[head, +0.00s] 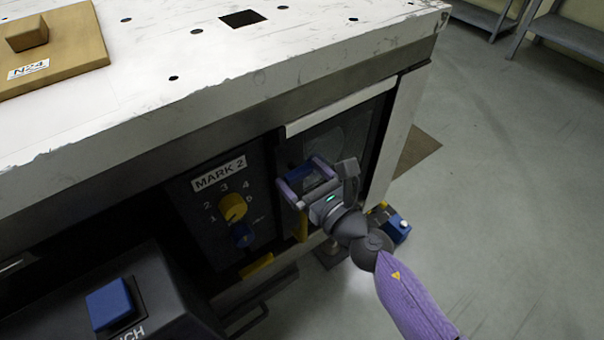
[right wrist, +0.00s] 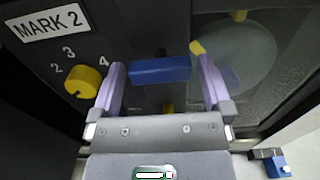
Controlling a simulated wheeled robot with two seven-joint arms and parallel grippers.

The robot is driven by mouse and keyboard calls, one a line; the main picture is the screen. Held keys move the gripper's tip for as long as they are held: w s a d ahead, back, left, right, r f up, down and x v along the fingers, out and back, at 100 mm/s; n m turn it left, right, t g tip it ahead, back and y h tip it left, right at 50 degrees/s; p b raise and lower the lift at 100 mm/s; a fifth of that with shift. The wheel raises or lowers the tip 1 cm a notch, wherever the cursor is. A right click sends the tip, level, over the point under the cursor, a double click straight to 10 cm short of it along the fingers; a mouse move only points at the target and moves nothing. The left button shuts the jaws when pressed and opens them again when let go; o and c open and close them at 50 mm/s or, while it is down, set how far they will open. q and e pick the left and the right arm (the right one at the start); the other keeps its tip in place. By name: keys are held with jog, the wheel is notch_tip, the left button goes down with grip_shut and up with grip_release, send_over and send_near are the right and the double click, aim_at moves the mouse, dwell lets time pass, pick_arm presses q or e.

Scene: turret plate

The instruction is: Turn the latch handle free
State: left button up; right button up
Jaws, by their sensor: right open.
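The latch handle is a blue bar (right wrist: 161,70) on the dark front of the machine; it also shows in the head view (head: 299,173), partly covered by my gripper. In the right wrist view it lies level, crosswise between the fingers. My right gripper (head: 305,177) is open, with one purple finger beyond each end of the bar. In the right wrist view the gripper (right wrist: 161,72) shows a small gap at each end of the handle. My left gripper is not in view.
A box with a blue button (head: 109,304) stands lower left. The white tabletop (head: 150,60) overhangs above.

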jog(key=shift+w+a, duration=0.1)
jog(key=shift+w, duration=0.05)
jog(key=shift+c, duration=0.4)
jog(key=c, duration=1)
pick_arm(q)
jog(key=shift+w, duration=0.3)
pick_arm(e)
jog(key=shift+o, duration=0.2)
